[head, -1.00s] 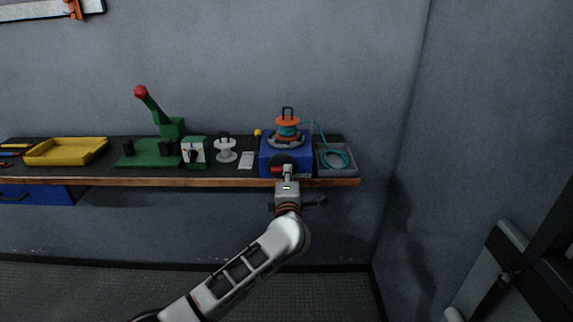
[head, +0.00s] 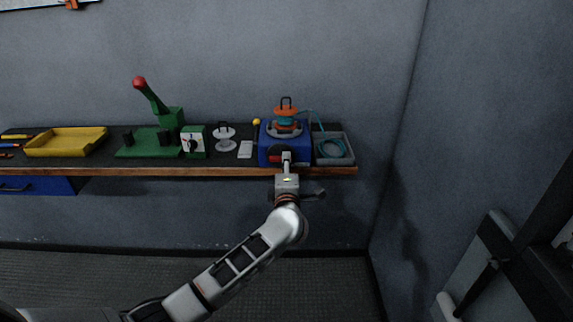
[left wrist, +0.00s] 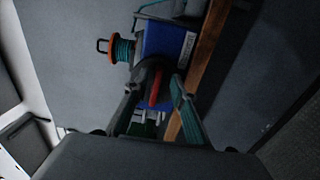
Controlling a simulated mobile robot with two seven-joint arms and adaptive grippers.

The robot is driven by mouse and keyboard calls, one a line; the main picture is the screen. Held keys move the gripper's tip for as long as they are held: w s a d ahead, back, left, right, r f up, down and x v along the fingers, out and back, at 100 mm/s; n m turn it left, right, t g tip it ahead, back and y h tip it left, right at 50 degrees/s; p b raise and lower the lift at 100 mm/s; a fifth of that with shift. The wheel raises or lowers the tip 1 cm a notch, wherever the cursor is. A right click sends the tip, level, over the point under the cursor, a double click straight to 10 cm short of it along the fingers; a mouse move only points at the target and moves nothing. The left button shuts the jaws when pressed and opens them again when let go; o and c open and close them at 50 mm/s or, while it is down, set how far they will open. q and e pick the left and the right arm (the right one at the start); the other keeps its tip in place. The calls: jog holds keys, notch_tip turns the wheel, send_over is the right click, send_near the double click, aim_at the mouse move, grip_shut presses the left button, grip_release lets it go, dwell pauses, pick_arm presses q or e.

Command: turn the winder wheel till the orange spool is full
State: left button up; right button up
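The winder is a blue box (head: 264,150) near the bench's right end. The orange spool (head: 286,110) sits upright on top with teal cord wound round its middle; it also shows in the left wrist view (left wrist: 111,50). How full it is cannot be told exactly. The winder wheel (head: 275,151) is dark, on the box's front, with a red handle (left wrist: 155,88). My left gripper (head: 287,157) is at the wheel. In the left wrist view its fingers (left wrist: 157,88) stand apart on either side of the red handle, with visible gaps. My right gripper is not in view.
A grey tray (head: 347,160) with a teal cord coil (head: 330,148) stands right of the winder; cord runs up to the spool. Left are a white spool (head: 225,142), a green-white box (head: 194,145), a green press (head: 150,145) and a yellow tray (head: 65,143). The wooden front edge (head: 180,172) lies below.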

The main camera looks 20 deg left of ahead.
pick_arm(q)
jog(key=shift+r, duration=0.1)
jog(key=v, duration=1.2)
dwell(1.2)
